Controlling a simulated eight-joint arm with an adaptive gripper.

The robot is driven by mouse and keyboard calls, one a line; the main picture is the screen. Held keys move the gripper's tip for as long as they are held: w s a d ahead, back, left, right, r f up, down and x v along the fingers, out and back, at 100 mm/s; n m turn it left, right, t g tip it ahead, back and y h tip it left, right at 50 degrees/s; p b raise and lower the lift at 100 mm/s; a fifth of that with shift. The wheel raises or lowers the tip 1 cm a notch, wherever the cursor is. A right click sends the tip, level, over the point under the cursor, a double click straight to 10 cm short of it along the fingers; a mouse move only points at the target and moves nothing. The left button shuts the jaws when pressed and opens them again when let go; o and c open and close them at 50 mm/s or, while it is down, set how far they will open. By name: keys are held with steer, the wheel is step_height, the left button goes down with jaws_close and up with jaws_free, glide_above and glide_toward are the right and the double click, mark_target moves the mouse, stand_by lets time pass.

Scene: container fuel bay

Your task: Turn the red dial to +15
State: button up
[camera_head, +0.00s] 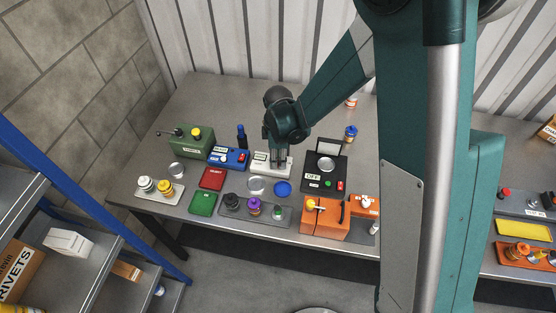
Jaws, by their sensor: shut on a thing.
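My gripper (277,170) points down over a white box (259,168) with a small display, near the middle of the table. Its fingers are shut on a part on top of this box, and they hide most of that part. I cannot make out its colour or any scale marks around it. No red dial shows clearly on this box; the fingers may cover it. The display is too small to read.
A blue box (229,158) and a green box (190,144) stand left of the white box. A black device (324,171) stands close on the right, with an orange box (325,220) in front of it. Red (212,178) and green (203,203) cases lie in front left. Free table lies behind.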

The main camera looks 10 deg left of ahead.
steer(key=shift+f, duration=0.1)
steer(key=m+b, duration=0.4)
steer(key=shift+m+b, duration=0.95)
steer(key=shift+m, duration=0.75)
steer(key=o, duration=0.9)
steer(key=shift+r, duration=0.2)
steer(key=shift+r, duration=5.95)
